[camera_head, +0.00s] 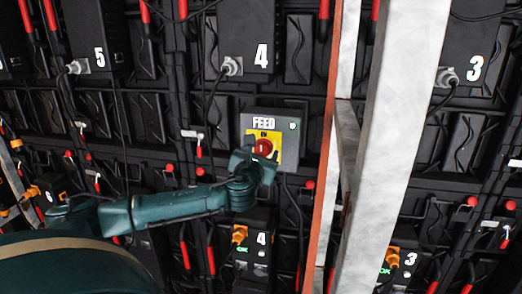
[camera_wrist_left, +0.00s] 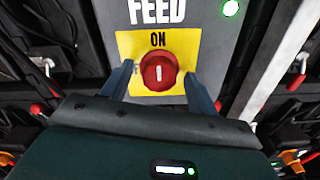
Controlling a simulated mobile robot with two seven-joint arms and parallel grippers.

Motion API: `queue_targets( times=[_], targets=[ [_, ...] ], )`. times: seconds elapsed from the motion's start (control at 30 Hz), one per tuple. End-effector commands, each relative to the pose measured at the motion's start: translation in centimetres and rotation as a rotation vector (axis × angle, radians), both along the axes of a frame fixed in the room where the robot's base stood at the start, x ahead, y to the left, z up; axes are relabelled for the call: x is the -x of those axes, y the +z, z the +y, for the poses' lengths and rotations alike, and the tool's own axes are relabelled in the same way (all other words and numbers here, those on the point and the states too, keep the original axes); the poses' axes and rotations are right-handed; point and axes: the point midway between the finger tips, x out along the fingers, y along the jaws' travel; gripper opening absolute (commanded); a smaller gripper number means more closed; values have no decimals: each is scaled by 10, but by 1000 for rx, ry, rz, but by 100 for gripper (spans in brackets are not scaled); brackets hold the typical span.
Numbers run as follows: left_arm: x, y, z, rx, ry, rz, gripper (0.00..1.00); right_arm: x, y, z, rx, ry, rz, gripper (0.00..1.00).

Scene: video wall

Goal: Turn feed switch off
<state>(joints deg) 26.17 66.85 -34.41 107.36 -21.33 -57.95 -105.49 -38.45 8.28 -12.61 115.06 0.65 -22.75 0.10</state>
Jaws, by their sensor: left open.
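The feed switch is a red round knob (camera_head: 263,147) on a yellow plate, set on a grey box (camera_head: 289,150) marked FEED. In the left wrist view the knob (camera_wrist_left: 158,72) has a white mark standing upright, pointing at the word ON above it. A green light (camera_wrist_left: 231,8) glows at the box's upper right. My left gripper (camera_head: 258,160) is at the box, in front of the knob's lower part. In the left wrist view its open fingers (camera_wrist_left: 158,84) stand either side of the knob, with gaps showing between. My right gripper is not in view.
A pale metal post (camera_head: 385,140) with an orange-red edge (camera_head: 329,150) stands just right of the box. Black wall panels carry numbered units, such as unit 4 (camera_head: 247,35) above and a smaller 4 (camera_head: 255,250) below. Cables and red handles line the wall.

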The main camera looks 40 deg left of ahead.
Motion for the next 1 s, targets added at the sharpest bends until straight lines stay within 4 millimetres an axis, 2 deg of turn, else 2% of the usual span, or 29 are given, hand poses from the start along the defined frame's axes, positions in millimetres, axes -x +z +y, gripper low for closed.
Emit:
queue_targets(
  times=[0.37,0.9,1.0],
  targets=[
    [-4,-1,2,0,-1,2,59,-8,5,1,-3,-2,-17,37],
    [-4,-1,2,0,-1,2,15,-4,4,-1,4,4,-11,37],
    [-4,-1,2,2,-1,0,15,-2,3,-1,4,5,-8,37]
  ],
)
